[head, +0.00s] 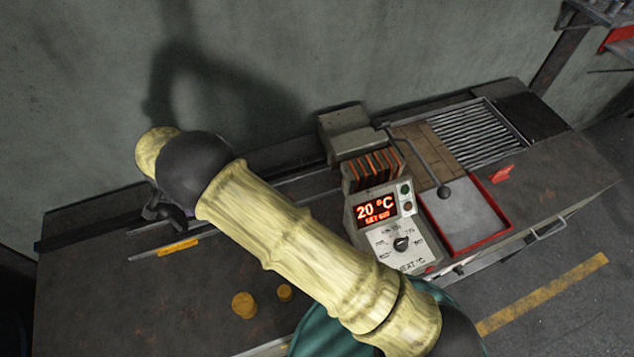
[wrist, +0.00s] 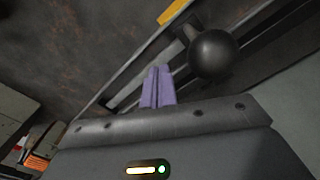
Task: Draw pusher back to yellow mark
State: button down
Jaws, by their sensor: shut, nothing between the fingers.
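The pusher's black ball knob (wrist: 214,54) stands over the slotted rail in the wrist view, just right of and beyond my fingertips. My gripper (wrist: 158,72) has its two purple fingers pressed together with nothing between them. I cannot tell whether they touch the knob or its stem. The yellow mark (head: 177,247) lies along the rail on the bench in the head view. It also shows at the top edge of the wrist view (wrist: 172,10), close to the knob. In the head view my arm hides most of the gripper and the pusher.
A heater control box (head: 385,225) reading 20 °C stands mid-bench, with orange-edged slots (head: 373,170) behind it. Right of it are a red-rimmed tray (head: 507,213), another ball-ended lever (head: 445,192) and a ridged grate (head: 478,135). Two yellow discs (head: 244,304) lie at the front left.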

notch_tip(320, 180, up, 10)
jog(key=p, duration=0.5)
jog(key=shift+r, duration=0.15)
jog(key=shift+a, duration=0.15)
dwell(0.4)
